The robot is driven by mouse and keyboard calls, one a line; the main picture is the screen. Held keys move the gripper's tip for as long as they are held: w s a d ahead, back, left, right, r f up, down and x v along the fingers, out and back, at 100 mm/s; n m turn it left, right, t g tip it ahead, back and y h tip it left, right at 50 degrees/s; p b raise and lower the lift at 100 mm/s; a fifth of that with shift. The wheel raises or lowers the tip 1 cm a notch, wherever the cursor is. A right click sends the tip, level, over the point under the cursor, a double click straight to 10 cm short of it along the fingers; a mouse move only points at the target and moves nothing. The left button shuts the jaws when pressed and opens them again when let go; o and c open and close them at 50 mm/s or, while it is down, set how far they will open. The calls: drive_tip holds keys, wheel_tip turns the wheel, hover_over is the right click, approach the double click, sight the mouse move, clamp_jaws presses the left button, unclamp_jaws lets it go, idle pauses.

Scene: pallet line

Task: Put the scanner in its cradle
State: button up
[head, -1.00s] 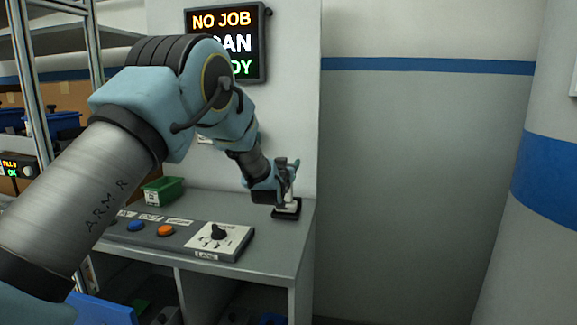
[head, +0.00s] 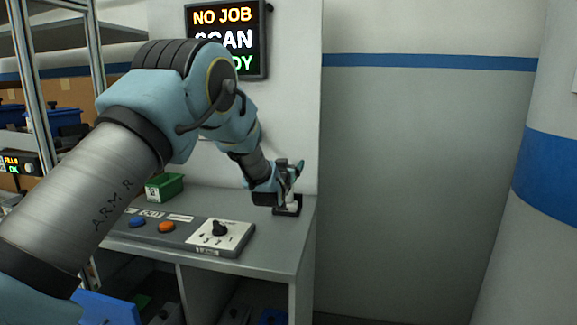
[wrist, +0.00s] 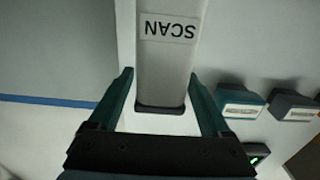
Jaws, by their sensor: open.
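A pale grey body labelled SCAN (wrist: 165,70), apparently the scanner, lies between the fingers of my gripper (wrist: 162,95) in the wrist view. Its dark end points toward the palm. The fingers are open, with a gap visible on either side of it. In the head view my gripper (head: 290,170) is at the back right corner of the grey bench. The cradle's black base (head: 286,212) stands on the bench just below it, with a pale part above the base. My gripper hides much of this, so I cannot tell how fully the scanner is seated.
A control panel (head: 190,232) with blue and orange buttons and a dial lies along the bench (head: 270,250). A green bin (head: 164,187) stands behind it. A lit sign (head: 226,42) hangs on the wall above. The floor right of the bench looks clear.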

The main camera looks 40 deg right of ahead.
drive_tip(key=b+v, duration=0.4)
drive_tip(key=v, duration=0.8)
drive_tip(key=w+a+f+n+y, duration=0.1)
drive_tip(key=w+a+y, duration=0.1)
drive_tip(key=w+a, duration=0.2)
drive_tip(key=w+a+f+n+y, duration=0.1)
drive_tip(key=w+a, duration=0.3)
drive_tip(key=a, duration=0.4)
drive_tip(key=w+a+f+n+y, duration=0.1)
drive_tip(key=w+a+f+y, duration=0.1)
drive_tip(key=a, duration=0.4)
drive_tip(key=shift+w+f+y+p, duration=0.25)
drive_tip(key=shift+w+y, duration=0.35)
drive_tip(key=shift+w, duration=0.4)
drive_tip(key=s+a+f+n+g+y, duration=0.1)
drive_tip(key=a+f+n+y, duration=0.1)
drive_tip(key=a, duration=0.8)
drive_tip(key=s+a+f+n+g+y, duration=0.1)
drive_tip(key=a+f+g+y, duration=0.15)
drive_tip(key=a, duration=0.75)
drive_tip(key=s+a+f+n+g+y, duration=0.1)
drive_tip(key=s+a+f+n+y, duration=0.1)
drive_tip(key=a, duration=0.8)
drive_tip(key=s+a+n+g+y, duration=0.2)
drive_tip(key=s+a+g, duration=0.1)
drive_tip(key=s+a, duration=0.7)
drive_tip(key=shift+a+f+g+p, duration=0.3)
drive_tip(key=shift+a+g, duration=0.05)
drive_tip(key=shift+a, duration=0.2)
